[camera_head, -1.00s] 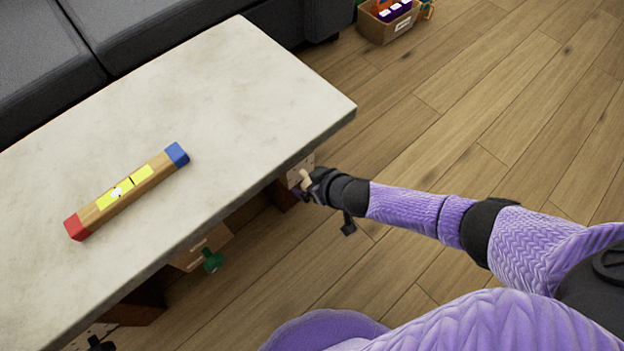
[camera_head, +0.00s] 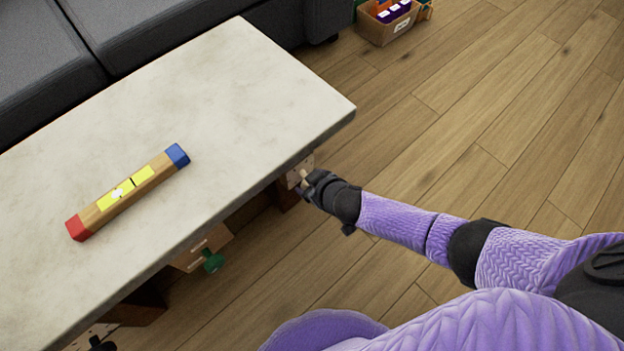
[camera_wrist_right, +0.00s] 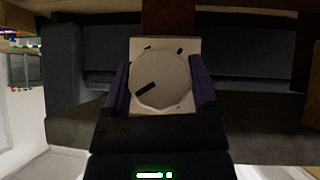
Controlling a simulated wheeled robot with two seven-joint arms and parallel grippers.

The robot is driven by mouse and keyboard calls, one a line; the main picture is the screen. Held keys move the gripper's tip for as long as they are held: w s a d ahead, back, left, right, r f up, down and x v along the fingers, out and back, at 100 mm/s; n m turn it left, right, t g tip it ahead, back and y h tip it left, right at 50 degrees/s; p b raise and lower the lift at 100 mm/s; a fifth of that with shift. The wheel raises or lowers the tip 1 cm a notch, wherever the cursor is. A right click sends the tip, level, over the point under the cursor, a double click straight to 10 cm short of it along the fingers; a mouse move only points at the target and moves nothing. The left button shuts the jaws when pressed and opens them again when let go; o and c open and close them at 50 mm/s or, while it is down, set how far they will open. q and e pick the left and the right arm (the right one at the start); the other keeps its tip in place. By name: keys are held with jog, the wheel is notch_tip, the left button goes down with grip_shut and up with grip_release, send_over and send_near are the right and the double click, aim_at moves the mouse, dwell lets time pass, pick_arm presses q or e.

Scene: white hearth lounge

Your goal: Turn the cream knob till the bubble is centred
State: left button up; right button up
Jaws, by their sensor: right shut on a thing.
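A wooden spirit level (camera_head: 153,179) with a red end and a blue end lies on the pale tabletop (camera_head: 235,85). Its yellow vial (camera_head: 143,175) has dark marks. The pale bubble (camera_head: 117,194) sits off the vial's middle, toward the red end. The cream knob (camera_head: 304,175) is at the table's near right corner, below the top. In the right wrist view the knob (camera_wrist_right: 172,78) is round with a dark pointer mark toward the lower left. My right gripper (camera_head: 308,181) is shut on it, one finger on each side (camera_wrist_right: 161,82). My left gripper is out of view.
A green knob (camera_head: 212,263) on a wooden block and a black knob (camera_head: 101,344) are under the table's near edge. A grey sofa (camera_head: 160,30) stands behind. A box of things (camera_head: 388,25) is on the floor at the back. The floor at right is clear.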

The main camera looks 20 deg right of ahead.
jog(key=shift+a+f+h, duration=0.1)
jog(key=shift+h, duration=0.3)
jog(key=shift+s+f+n+t+h+b, duration=0.1)
jog(key=shift+n+t+h+b, duration=0.2)
jog(key=shift+n+h, duration=0.5)
jog(key=shift+h, duration=0.1)
jog(key=shift+t+h+b, duration=0.35)
jog(key=shift+t+h, duration=0.05)
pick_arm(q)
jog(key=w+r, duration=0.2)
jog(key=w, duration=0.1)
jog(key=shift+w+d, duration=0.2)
pick_arm(e)
jog(key=shift+n+h, duration=0.3)
jog(key=shift+n, duration=0.2)
jog(key=shift+t, duration=0.3)
jog(key=o, duration=1.1)
